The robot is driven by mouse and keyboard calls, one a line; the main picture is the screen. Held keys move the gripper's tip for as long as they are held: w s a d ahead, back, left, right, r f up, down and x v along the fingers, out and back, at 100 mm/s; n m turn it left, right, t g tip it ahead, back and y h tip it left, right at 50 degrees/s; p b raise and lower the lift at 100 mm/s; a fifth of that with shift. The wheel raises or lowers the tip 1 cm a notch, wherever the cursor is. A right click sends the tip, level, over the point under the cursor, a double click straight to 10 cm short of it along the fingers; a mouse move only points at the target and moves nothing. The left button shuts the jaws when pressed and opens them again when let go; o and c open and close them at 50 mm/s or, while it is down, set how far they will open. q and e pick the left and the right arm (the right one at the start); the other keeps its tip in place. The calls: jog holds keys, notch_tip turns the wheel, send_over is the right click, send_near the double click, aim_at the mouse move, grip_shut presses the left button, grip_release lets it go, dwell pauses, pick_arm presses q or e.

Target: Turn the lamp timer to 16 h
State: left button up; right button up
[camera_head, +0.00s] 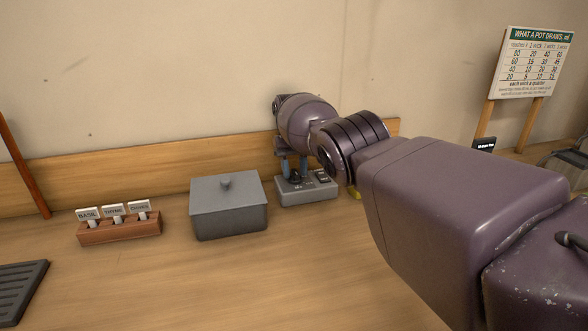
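A small grey box with a dark round knob (295,177) on top, which looks like the lamp timer (309,197), stands on the wooden counter near the back wall. Small switches or labels sit to the right of the knob. My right gripper (294,172) points down over the box from above. Its two bluish fingers stand apart, one on each side of the knob. Whether they press on the knob cannot be told. The dial marks are too small to read, and my arm hides part of the box's right side. My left gripper is not in view.
A grey lidded box (228,211) stands just left of the timer. A wooden rack with herb labels (120,230) and a dark ribbed tray (18,290) are farther left. A chart board (533,62) stands back right. The front counter is clear.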

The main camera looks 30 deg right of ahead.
jog(key=shift+d+f, duration=0.2)
jog(key=shift+f, duration=0.1)
jog(key=shift+r, duration=0.3)
